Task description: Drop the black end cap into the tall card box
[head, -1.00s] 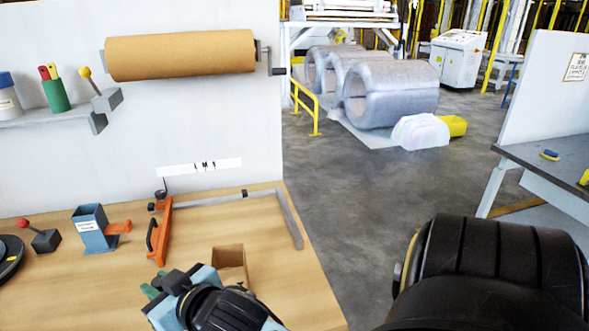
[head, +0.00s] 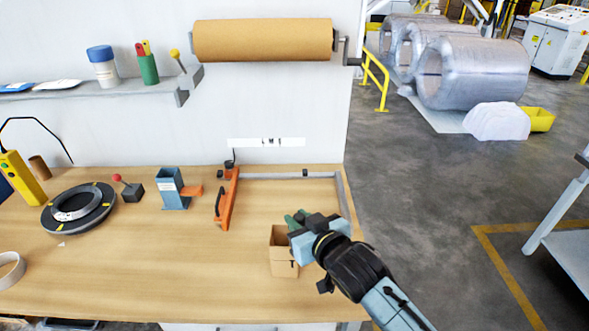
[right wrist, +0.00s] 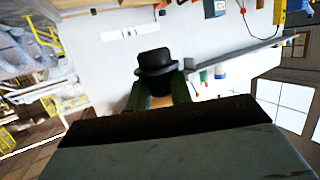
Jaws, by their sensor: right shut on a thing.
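The black end cap (right wrist: 156,62) shows in the right wrist view, between the green fingers of my right gripper (right wrist: 158,96). In the head view my right gripper (head: 297,219) is at the upper right of the card box, and the cap cannot be made out there. The fingers are shut on the cap. The tall brown card box (head: 284,268) stands on the bench with its top open. My gripper covers part of its right rim. The cap is outside the box in the wrist view. My left gripper is not in view.
An orange clamp-like tool (head: 228,200) and a blue holder (head: 172,188) stand on the wooden bench (head: 150,265) left of the box. A dark disc with a ring (head: 78,208) lies farther left. A paper roll (head: 262,40) hangs on the back wall. The front middle bench is clear.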

